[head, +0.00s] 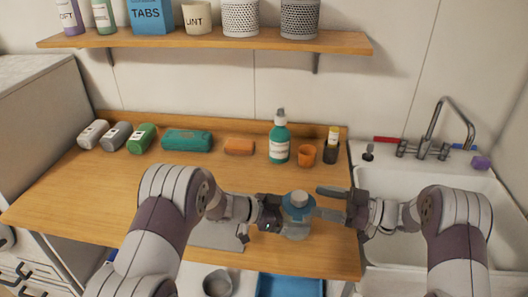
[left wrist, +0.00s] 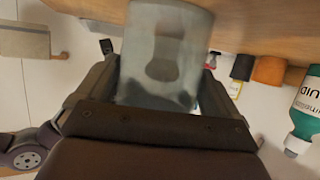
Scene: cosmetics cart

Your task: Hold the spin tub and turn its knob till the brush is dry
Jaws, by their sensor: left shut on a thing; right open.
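The spin tub (head: 296,229) is a clear, greyish pot with a blue lid and a pale knob (head: 300,198) on top. It is upright at the front of the wooden counter. My left gripper (head: 282,214) is shut on the tub from its left side. In the left wrist view the tub (left wrist: 150,85) fills the space between the fingers, and a dark blurred shape shows through its wall. I cannot tell whether that is the brush. My right gripper (head: 318,201) is open, its fingers pointing left at the right side of the lid and knob, apparently not closed on it.
Behind are a green pump bottle (head: 279,142), an orange cup (head: 306,154) and a dark bottle (head: 331,150). A sink (head: 430,195) is on the right. A grey sheet (head: 218,236) lies left of the tub.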

